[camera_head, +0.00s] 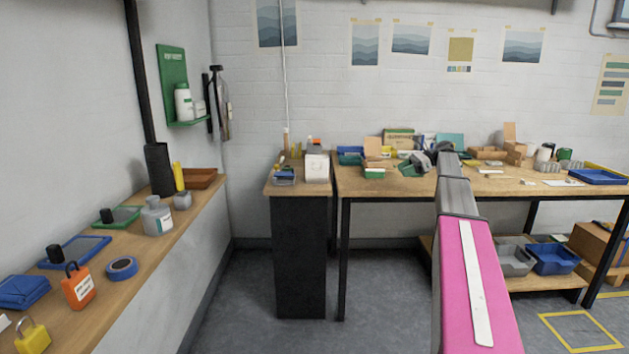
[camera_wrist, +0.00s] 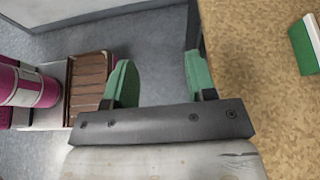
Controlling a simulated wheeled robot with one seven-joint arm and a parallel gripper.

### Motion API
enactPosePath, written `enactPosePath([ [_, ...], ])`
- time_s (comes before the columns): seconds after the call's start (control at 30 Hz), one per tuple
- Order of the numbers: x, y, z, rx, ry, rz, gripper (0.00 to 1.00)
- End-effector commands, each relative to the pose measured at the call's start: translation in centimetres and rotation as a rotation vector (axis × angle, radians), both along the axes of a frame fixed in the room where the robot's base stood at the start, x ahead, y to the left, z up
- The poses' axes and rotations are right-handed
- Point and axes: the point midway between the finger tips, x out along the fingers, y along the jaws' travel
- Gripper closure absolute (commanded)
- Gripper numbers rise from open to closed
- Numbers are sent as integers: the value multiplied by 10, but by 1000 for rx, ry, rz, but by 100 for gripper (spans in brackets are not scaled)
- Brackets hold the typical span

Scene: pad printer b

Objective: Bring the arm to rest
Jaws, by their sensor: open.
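My gripper (camera_wrist: 158,82) shows in the wrist view with its two green fingers spread apart and nothing between them. It is over the left edge of a wooden table, with grey floor below the gap between the fingers. In the head view my pink and grey arm reaches forward to the workbench (camera_head: 405,187) at the back.
A green and white box (camera_wrist: 306,44) lies on the tabletop right of the gripper. Boxes and a blue tray (camera_head: 598,177) stand on the bench. A narrow black cabinet (camera_head: 300,255) stands left of it. A side counter (camera_head: 150,255) holds bottles and a padlock. Open floor lies between.

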Motion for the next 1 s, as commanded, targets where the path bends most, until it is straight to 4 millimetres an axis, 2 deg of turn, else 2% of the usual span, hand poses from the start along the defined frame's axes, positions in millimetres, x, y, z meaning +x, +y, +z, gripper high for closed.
enactPosePath([
  [0.27, -21, 29, -42, -72, -63, 27, 49],
  [0.47, -47, 58, -89, -162, -138, 72, 49],
  [0.57, -67, 77, -122, -228, -192, 114, 49],
  [0.67, -100, 101, -163, -321, -268, 189, 49],
  [0.77, -141, 126, -210, -435, -363, 302, 49],
  [0.9, -208, 152, -269, -597, -507, 521, 49],
  [1.0, -259, 165, -304, -704, -616, 725, 49],
])
